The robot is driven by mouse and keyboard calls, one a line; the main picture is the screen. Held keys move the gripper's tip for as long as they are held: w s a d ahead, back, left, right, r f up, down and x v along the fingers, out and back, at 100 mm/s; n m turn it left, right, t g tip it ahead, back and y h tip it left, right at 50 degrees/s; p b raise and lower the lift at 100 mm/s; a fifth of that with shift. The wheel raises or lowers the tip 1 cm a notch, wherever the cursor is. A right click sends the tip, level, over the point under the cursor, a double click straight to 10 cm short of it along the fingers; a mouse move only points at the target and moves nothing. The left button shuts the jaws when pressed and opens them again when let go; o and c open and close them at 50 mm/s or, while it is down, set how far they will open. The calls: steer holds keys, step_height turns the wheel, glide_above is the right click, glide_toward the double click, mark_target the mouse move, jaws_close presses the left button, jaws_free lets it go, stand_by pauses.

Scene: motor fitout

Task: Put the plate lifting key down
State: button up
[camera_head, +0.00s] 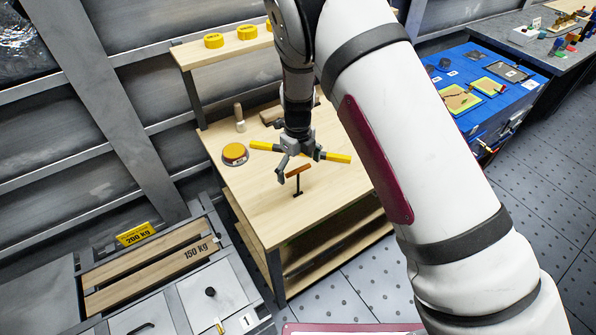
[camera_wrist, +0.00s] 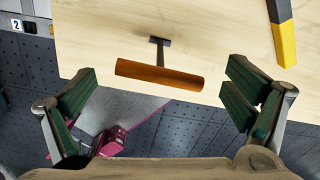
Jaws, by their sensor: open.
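The plate lifting key has an orange-brown wooden cross handle (camera_head: 298,170) on a dark shaft with a small foot. It appears to stand upright on the light wooden bench (camera_head: 262,205), near the front edge. In the wrist view its handle (camera_wrist: 160,75) lies crosswise, with the shaft running back to the foot on the wood. My gripper (camera_head: 300,163) is open just above the key. In the wrist view the fingers of my gripper (camera_wrist: 160,92) are spread wide on either side of the handle, with gaps at both ends.
A yellow-ended dark bar (camera_head: 337,157) lies behind my gripper, and shows at top right in the wrist view (camera_wrist: 283,38). A round orange-topped tin (camera_head: 235,153) is to the left. A weight rack (camera_head: 150,262) stands lower left, a blue cabinet (camera_head: 500,115) right.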

step_height(320, 180, up, 10)
steer(key=b, duration=0.1)
steer(key=s+d+r+n+t+y, duration=0.1)
steer(key=s+d+r+n, duration=0.45)
steer(key=r, duration=0.45)
steer(key=s+d+r+n+t+y, duration=0.1)
steer(key=s+d+r+n, duration=0.5)
steer(key=r, duration=0.4)
steer(key=s+d+r+n+t+h, duration=0.1)
steer(key=s+d+r+n, duration=0.1)
steer(key=s+d+n, duration=0.2)
steer(key=s+d+r+n+t+h, duration=0.1)
steer(key=s+d+n, duration=0.4)
steer(key=s+n, duration=0.6)
steer(key=shift+s+r+t, duration=0.65)
steer(key=shift+r+t, duration=0.15)
steer(key=shift+r, duration=0.45)
